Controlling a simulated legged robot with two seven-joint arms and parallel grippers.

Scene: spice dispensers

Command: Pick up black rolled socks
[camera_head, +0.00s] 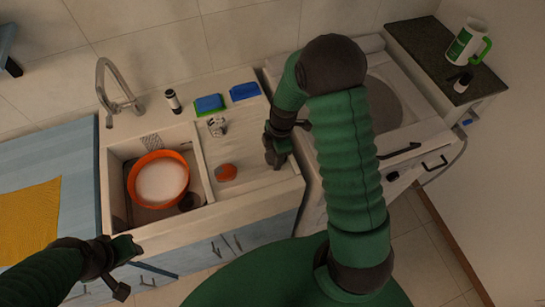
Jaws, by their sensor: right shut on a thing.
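My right gripper (275,155) reaches down over the right part of the sink counter. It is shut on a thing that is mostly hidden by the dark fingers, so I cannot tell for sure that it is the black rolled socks. My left gripper (124,269) is at the lower left in front of the cabinet, with its fingers spread and nothing between them. A small dark thing (190,201) lies in the sink beside the orange bowl; I cannot tell what it is.
The orange bowl (158,180) sits in the sink (116,203). A red-orange item (226,172), a blue sponge (209,103), a blue block (244,91) and a bottle (173,101) stand on the counter. A white washer (408,140) and a green-white jug (466,43) are at right.

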